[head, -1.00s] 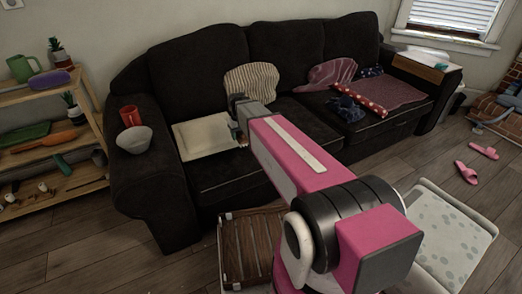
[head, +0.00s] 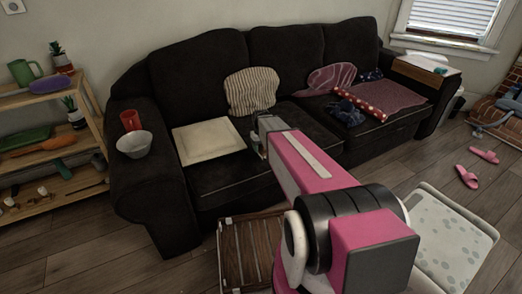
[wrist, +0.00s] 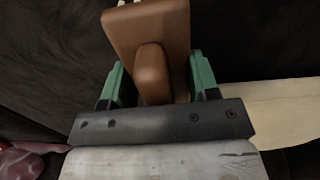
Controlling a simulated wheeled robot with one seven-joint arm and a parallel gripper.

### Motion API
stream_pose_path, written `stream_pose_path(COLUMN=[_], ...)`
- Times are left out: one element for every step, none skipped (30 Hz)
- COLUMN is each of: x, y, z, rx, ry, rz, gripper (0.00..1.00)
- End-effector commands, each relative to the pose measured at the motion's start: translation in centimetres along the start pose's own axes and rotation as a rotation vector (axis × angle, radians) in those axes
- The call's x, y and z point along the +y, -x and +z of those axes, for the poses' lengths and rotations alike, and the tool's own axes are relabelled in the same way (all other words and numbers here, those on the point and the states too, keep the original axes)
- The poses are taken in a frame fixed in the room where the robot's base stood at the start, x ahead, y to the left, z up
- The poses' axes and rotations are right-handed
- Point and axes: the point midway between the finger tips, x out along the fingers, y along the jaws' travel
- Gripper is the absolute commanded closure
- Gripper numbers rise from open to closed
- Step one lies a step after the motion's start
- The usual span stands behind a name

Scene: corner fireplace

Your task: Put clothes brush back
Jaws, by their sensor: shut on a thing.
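The clothes brush (wrist: 150,55), brown wood with a raised rounded handle, fills the upper middle of the wrist view. A little of what look like pale bristles shows at its top edge. My gripper (wrist: 158,90) is shut on it, with a green finger on either side. In the head view my gripper (head: 256,143) is over the sofa's left seat, right of the cream square board. The brush is hidden or too small to make out there.
The dark sofa (head: 200,90) carries the cream board (head: 208,140), a striped cushion (head: 252,92), a red mug (head: 131,118) and a bowl (head: 133,144). A wooden shelf (head: 60,95) with several items stands left. A slatted wooden crate (head: 250,255) and pale stool (head: 450,240) are near my arm.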

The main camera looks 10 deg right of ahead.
Motion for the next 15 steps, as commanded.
stream_pose_path(x=[0.0,0.0,0.0,0.0,0.0,0.0,0.0,0.0,0.0,0.0,0.0,0.0,0.0,0.0,0.0], y=[-0.9,-1.3,-1.6,-1.8,-1.9,-1.9,-1.9,-1.8,-1.8,-1.8,-1.8,-1.9,-1.9,-2.0,-2.1], z=[-0.1,-0.1,-0.1,-0.1,-0.1,0.0,0.0,0.0,0.0,0.0,0.0,0.0,0.0,0.0,0.0], rx=[-0.002,-0.002,-0.002,-0.001,-0.001,0.0,0.0,0.0,0.0,0.0,0.0,0.0,0.0,0.0,0.0], ry=[0.0,0.0,0.0,0.0,0.0,0.0,0.0,0.0,0.0,0.0,0.0,0.0,0.0,0.0,0.0], rz=[-0.001,-0.001,-0.001,0.0,0.0,0.0,0.0,0.0,0.0,0.0,0.0,0.0,0.0,0.0,0.0], gripper=[0.64,0.64,0.64,0.64,0.64,0.64,0.64,0.64,0.64,0.64,0.64,0.64,0.64,0.64,0.64])
